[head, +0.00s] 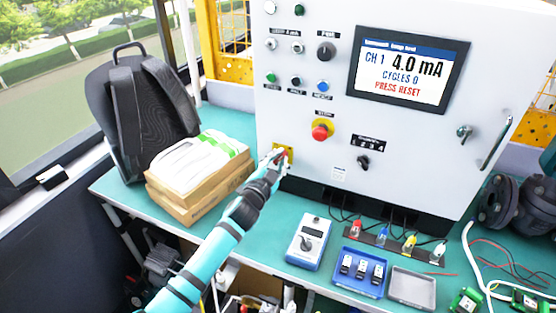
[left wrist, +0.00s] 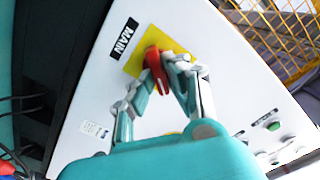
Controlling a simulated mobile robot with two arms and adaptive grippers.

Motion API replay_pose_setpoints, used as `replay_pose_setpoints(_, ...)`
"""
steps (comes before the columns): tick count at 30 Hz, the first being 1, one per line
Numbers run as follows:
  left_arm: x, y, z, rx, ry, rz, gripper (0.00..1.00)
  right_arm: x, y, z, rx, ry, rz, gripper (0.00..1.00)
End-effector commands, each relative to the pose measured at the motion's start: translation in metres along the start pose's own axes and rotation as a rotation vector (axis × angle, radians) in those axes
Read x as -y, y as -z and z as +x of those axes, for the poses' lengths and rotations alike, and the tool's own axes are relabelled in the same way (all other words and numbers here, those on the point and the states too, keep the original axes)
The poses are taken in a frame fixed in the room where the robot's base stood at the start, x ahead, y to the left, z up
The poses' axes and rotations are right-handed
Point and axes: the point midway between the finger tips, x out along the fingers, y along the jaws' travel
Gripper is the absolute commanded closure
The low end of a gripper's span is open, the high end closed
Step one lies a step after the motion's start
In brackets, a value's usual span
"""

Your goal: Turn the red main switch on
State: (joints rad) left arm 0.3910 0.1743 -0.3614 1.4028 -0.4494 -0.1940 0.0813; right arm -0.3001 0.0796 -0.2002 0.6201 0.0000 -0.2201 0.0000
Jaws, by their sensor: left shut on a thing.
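The red main switch (left wrist: 153,62) sits on a yellow plate (left wrist: 135,66) beside a black "MAIN" label (left wrist: 124,38) in the left wrist view. In the head view its yellow plate (head: 289,153) shows at the lower left of the white cabinet (head: 400,135). My left gripper (head: 277,158) reaches the switch from the front left. In the left wrist view its fingers (left wrist: 163,75) are shut on the red handle, one on each side. Part of the handle is hidden by the fingers. My right gripper is not in view.
A red emergency button (head: 320,132) on yellow sits right of the switch. A screen (head: 408,69) reads "CH 1 4.0 mA, CYCLES 0, PRESS RESET". Boxes (head: 203,193) and a backpack (head: 150,105) stand left. A blue meter (head: 309,243) and trays (head: 360,272) lie on the bench in front.

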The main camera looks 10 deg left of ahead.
Motion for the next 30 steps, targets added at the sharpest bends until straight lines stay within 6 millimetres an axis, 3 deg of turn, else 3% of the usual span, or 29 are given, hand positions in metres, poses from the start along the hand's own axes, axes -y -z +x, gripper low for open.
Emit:
replay_pose_setpoints(10, -0.0007, 0.0003, 0.0, -0.001, 0.0, 0.131, 1.0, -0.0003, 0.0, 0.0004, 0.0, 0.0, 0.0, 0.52)
replay_pose_setpoints(26, -0.0009, 0.0003, 0.0, -0.001, 0.0, 0.153, 1.0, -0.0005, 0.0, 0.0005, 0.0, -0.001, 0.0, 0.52)
replay_pose_setpoints(27, -0.0009, 0.0002, 0.0, -0.001, 0.0, 0.153, 0.84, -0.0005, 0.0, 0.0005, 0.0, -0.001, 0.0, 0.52)
replay_pose_setpoints(30, -0.0009, 0.0002, 0.0, -0.001, 0.0, 0.152, 0.71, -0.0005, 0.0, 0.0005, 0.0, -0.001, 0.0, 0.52)
